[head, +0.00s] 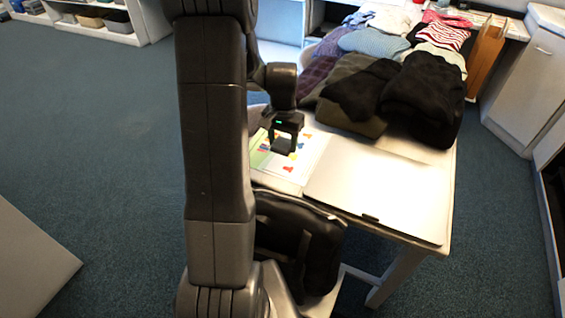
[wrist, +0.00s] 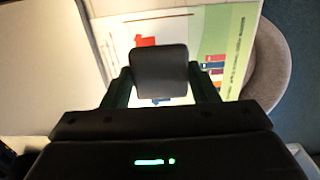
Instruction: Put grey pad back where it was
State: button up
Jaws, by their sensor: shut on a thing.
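The grey pad (wrist: 160,68) is a small dark block with rounded corners in the wrist view. My gripper (wrist: 162,86) is shut on it, with one finger at each side. In the head view my gripper (head: 285,138) points down over the table's near left part, and the pad (head: 283,146) shows dark between its fingers. Behind the pad lies a printed sheet (head: 308,157) with coloured shapes, which also shows in the wrist view (wrist: 221,40). I cannot tell whether the pad touches the sheet or hangs above it.
A flat silver panel like a closed laptop (head: 385,190) lies right of the sheet. Dark folded clothes (head: 425,95) and other garments fill the table's far part. A black bag (head: 298,240) is below the near edge. A round grey seat (wrist: 268,70) shows beyond the sheet.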

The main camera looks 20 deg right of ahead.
aim_at(283, 165)
jog(key=shift+f, duration=3.45)
jog(key=shift+f, duration=0.2)
jog(key=o, duration=0.9)
jog(key=shift+o, duration=0.2)
jog(key=shift+r, duration=0.1)
notch_tip(283, 165, up, 12)
jog(key=shift+r, duration=0.15)
